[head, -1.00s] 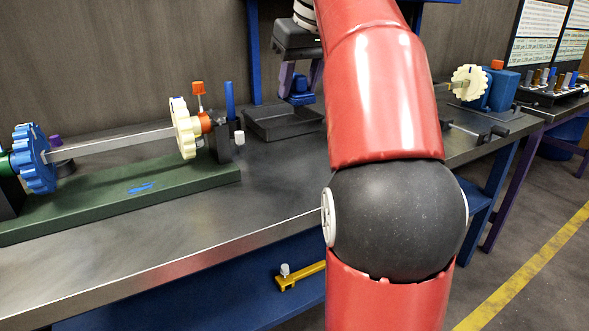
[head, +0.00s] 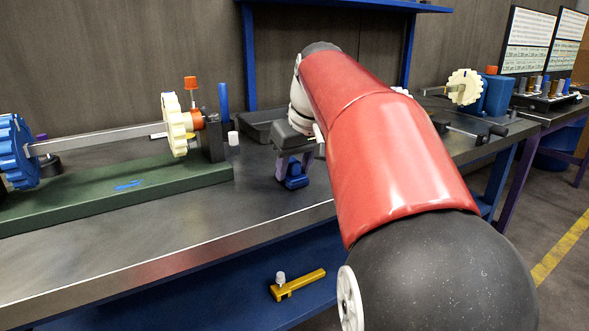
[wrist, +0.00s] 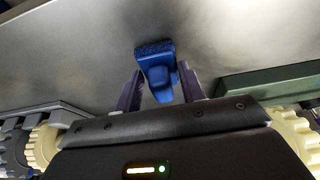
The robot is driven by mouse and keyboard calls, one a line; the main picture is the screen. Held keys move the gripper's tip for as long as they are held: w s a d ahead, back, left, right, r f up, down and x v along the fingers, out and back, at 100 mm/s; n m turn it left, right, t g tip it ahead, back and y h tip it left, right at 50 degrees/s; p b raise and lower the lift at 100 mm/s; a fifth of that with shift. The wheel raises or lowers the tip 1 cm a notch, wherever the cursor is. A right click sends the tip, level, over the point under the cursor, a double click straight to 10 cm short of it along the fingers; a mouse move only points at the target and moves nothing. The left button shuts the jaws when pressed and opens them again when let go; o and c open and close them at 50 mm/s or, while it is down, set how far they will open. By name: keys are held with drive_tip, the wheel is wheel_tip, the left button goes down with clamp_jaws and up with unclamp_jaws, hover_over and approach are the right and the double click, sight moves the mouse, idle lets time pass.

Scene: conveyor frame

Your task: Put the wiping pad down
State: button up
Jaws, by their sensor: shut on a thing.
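The wiping pad (head: 294,181) is a small blue block with a raised grip. In the head view it is at or just above the bare metal bench top, in front of the dark tray; I cannot tell if it touches. My gripper (head: 293,170) points down, its two purple fingers on either side of the pad's grip. In the wrist view the pad (wrist: 154,50) sits between the fingertips of my gripper (wrist: 163,85), with the bench surface beyond it. The fingers are shut on the grip.
The dark tray (head: 257,122) lies behind my gripper. A green base (head: 90,202) carrying a bar and blue and cream gears is to the left. A small white-capped peg (head: 233,138) stands near its end. The bench (head: 240,220) is clear towards its front edge (head: 150,278).

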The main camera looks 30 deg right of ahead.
drive_tip(key=shift+f, duration=0.2)
drive_tip(key=o, duration=1.1)
drive_tip(key=shift+c, duration=0.2)
drive_tip(key=p+v, duration=0.2)
drive_tip(key=v, duration=1)
drive_tip(key=shift+r, duration=0.2)
drive_tip(key=shift+t, duration=0.3)
drive_tip(key=s+a+f, duration=0.2)
drive_tip(key=f, duration=0.1)
drive_tip(key=s+a+f, duration=0.2)
drive_tip(key=a+f, duration=0.1)
drive_tip(key=s+a+f, duration=0.2)
drive_tip(key=a+f, duration=0.1)
drive_tip(key=f, duration=0.1)
drive_tip(key=shift+a, duration=0.2)
drive_tip(key=s+a+f, duration=0.2)
drive_tip(key=s+f, duration=0.2)
drive_tip(key=f, duration=0.3)
drive_tip(key=s+a+f, duration=0.3)
drive_tip(key=s+f, duration=0.1)
drive_tip(key=f, duration=0.4)
drive_tip(key=shift+s+a+f+t, duration=0.3)
drive_tip(key=shift+s, duration=0.05)
